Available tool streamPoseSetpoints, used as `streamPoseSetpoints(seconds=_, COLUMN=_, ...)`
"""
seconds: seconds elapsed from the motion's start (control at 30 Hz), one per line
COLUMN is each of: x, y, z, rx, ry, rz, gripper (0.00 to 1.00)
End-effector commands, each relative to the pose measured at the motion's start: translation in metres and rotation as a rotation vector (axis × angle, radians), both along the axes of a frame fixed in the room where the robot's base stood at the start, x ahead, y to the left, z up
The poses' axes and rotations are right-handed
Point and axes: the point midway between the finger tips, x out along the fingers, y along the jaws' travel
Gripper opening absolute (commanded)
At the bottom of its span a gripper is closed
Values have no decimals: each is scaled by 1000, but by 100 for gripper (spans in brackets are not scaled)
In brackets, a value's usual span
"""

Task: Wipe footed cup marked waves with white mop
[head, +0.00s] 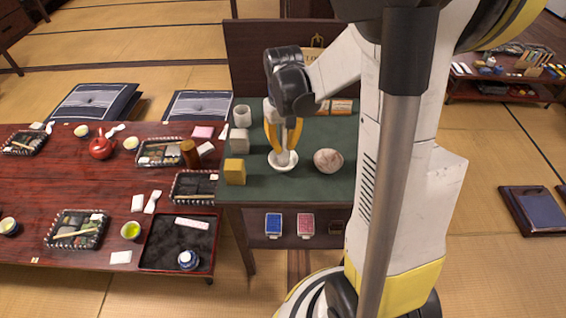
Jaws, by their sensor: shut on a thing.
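My gripper (285,149) points down over the green-topped stand, its yellow fingers shut on a small whitish thing (284,158). This may be the white mop, but it is mostly hidden between the fingers. Its lower end is over or in a white round dish (274,164); I cannot tell whether they touch. A small blue-and-white cup (188,261) sits in the black tray at the table's near right corner, well left of and nearer than my gripper. It may be the footed cup; its foot and any wave marking are too small to make out.
On the green stand (305,189), a speckled round bowl (328,160) is right of the dish. A yellow block (235,171), a pale block (239,140) and a white cup (242,115) line its left side. The red lunch table (122,190) is crowded with trays and cups.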

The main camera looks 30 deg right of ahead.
Motion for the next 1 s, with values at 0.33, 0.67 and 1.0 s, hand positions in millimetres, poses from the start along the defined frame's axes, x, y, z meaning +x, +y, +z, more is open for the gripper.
streamPoseSetpoints(seconds=0.33, x=4, y=-4, z=-1, rx=0, ry=0, rz=-650, gripper=0)
streamPoseSetpoints(seconds=0.67, x=6, y=-6, z=-1, rx=0, ry=0, rz=-990, gripper=0)
streamPoseSetpoints(seconds=1.0, x=5, y=-5, z=5, rx=0, ry=0, rz=-987, gripper=0)
